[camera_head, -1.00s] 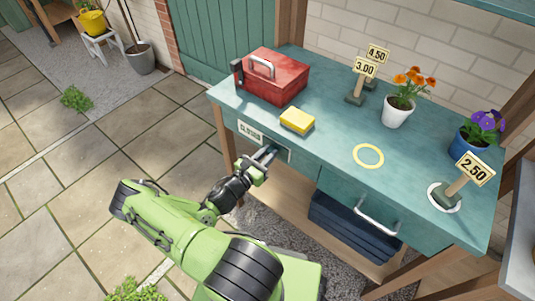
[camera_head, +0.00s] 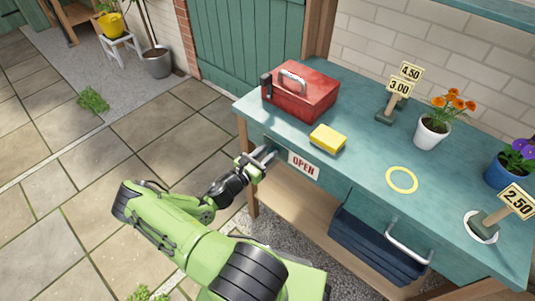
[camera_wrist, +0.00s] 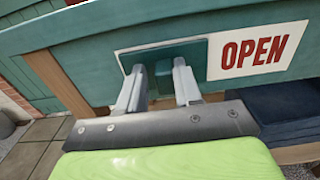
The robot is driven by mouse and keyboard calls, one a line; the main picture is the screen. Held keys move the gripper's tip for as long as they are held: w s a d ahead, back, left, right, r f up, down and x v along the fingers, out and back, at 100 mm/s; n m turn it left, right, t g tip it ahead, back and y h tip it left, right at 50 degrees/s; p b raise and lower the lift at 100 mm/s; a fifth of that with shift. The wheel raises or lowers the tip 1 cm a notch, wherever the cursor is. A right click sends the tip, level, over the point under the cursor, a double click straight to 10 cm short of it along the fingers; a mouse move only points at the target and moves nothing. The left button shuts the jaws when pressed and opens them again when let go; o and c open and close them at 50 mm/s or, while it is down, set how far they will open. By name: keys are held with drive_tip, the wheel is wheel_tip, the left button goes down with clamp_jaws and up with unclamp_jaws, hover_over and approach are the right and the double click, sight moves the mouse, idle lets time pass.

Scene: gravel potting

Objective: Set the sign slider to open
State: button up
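The sign slider is a dark teal plate (camera_wrist: 192,52) on the bench's front panel, at the left end of the sign strip. To its right, the white OPEN sign (camera_head: 303,166) with red letters is uncovered; it also shows in the wrist view (camera_wrist: 258,50). My gripper (camera_head: 266,157) is at the slider, left of the sign. In the wrist view, my gripper's fingers (camera_wrist: 160,78) stand apart on either side of a small tab on the plate. The tab seems close to the right finger; contact is hard to tell. The left part of the strip is hidden behind the plate.
On the teal bench top are a red toolbox (camera_head: 303,95), a yellow sponge (camera_head: 328,139), a yellow ring (camera_head: 401,180), price signs and potted flowers. A drawer handle (camera_head: 408,246) sticks out at the front right.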

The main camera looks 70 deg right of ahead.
drive_tip(key=shift+o, duration=1.1)
drive_tip(key=shift+w+d+r, duration=0.1)
drive_tip(key=shift+o, duration=0.2)
drive_tip(key=p+v, duration=0.1)
drive_tip(key=v, duration=1.4)
drive_tip(key=shift+a+p, duration=0.3)
drive_tip(key=shift+a, duration=0.05)
drive_tip(key=shift+w, duration=0.1)
